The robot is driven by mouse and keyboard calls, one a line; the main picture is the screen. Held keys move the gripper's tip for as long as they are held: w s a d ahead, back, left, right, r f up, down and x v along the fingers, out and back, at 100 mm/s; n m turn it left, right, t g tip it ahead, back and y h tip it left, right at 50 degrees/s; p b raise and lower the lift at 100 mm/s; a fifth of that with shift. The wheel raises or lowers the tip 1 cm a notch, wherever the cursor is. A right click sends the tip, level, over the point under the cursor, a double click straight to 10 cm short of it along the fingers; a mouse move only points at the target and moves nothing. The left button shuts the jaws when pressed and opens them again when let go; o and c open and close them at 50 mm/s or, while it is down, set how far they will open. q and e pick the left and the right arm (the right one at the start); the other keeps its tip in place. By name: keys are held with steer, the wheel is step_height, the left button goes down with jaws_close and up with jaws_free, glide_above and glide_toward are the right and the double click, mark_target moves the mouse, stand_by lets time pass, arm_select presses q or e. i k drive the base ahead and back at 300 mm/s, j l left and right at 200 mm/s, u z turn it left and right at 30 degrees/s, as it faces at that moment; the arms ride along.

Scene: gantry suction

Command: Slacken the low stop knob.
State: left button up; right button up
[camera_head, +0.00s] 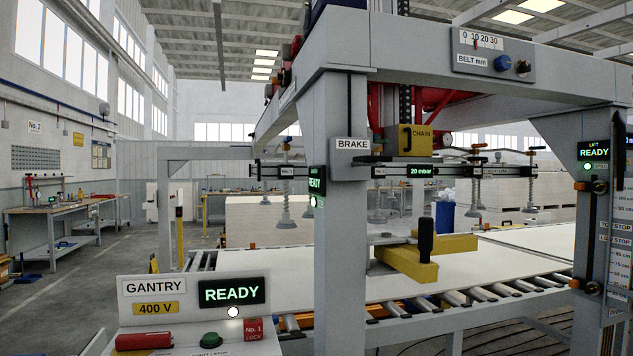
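A grey post at the right edge carries a black slotted strip and a centimetre scale (619,250). Labels reading TOP STOP and LOW STOP (616,239) stand beside the scale, partly cut by the strip. A dark round knob (592,288) sits low on the strip, with a small orange-tipped part (574,283) to its left. It may be the low stop knob; no label at it is readable. Neither of my grippers shows, and nothing touches the knobs.
A GANTRY panel (188,311) stands front left, with a red handle and green button. A grey post with a BRAKE label (352,144) stands mid-picture. A yellow block with a black grip (425,240) juts out beside it. A roller conveyor (480,298) runs behind.

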mark_target(591, 289)
steer(key=z, duration=1.35)
